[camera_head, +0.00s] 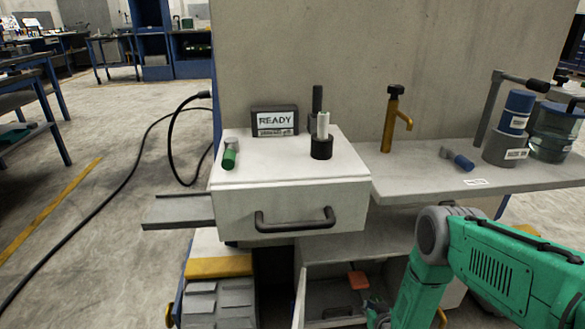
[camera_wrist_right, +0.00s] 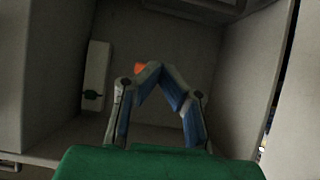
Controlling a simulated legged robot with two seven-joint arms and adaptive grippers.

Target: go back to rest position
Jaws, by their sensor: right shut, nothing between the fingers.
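My right arm (camera_head: 500,270) is green and comes in from the right in the head view, bent down toward the lower compartment of the bench. In the right wrist view, my right gripper (camera_wrist_right: 155,70) has its blue-grey fingers meeting at the tips, shut with nothing between them. It points into a grey box-like space. A small orange thing (camera_wrist_right: 140,68) shows just behind the fingertips, partly hidden. My left gripper is in neither view.
The white drawer unit (camera_head: 290,180) bears a READY sign (camera_head: 274,121), a green-capped vial (camera_head: 230,155) and a black holder (camera_head: 321,148). An orange-red piece (camera_head: 358,280) shows in the open lower compartment. The side shelf (camera_head: 420,175) carries a brass tap (camera_head: 392,115) and containers (camera_head: 505,148).

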